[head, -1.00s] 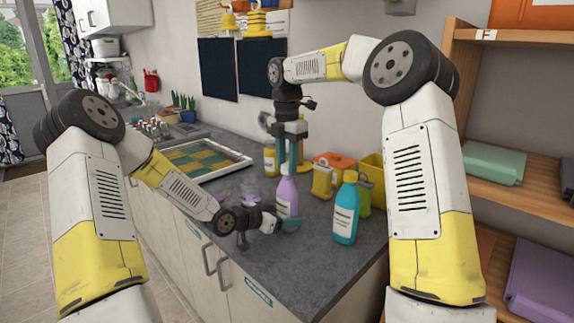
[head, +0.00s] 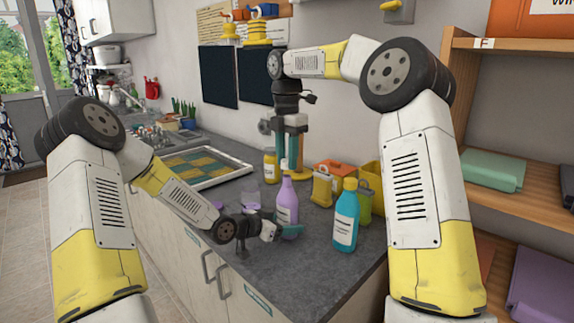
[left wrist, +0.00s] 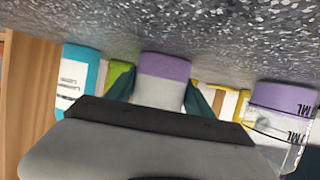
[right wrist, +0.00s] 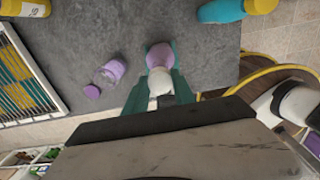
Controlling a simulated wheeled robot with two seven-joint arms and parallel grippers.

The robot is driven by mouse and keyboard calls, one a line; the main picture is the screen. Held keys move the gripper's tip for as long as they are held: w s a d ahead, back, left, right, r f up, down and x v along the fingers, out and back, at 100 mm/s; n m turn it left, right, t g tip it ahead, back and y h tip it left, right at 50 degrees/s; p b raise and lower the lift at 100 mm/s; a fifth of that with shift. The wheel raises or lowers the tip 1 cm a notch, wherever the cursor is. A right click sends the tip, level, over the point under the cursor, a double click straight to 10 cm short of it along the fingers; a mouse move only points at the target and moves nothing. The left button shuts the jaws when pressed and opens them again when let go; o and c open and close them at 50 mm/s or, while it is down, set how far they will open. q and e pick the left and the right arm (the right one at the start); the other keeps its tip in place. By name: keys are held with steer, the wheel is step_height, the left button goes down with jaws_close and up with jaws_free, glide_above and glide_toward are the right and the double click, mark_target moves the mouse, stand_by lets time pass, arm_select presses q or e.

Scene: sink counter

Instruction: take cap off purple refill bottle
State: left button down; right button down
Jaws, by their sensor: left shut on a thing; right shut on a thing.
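The purple refill bottle (head: 287,207) stands upright near the front edge of the counter. In the left wrist view its body (left wrist: 163,68) is between the fingers of my left gripper (left wrist: 163,92), which is shut on it low down. That gripper also shows in the head view (head: 288,232). My right gripper (right wrist: 156,86) points down from above and is shut on the white cap (right wrist: 160,82) at the bottle's top. The purple bottle body (right wrist: 159,55) shows beyond the cap in the right wrist view. In the head view the cap is mostly hidden by the fingers.
A blue bottle (head: 345,222) stands to the right. A clear jar with purple contents (right wrist: 110,71) and a loose purple lid (right wrist: 92,91) are on the left. Yellow containers (head: 322,190) stand behind. A tray (head: 205,160) lies at the back left.

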step_height(320, 180, up, 2)
arm_select(q)
steer(key=shift+c, duration=1.5)
jaws_free()
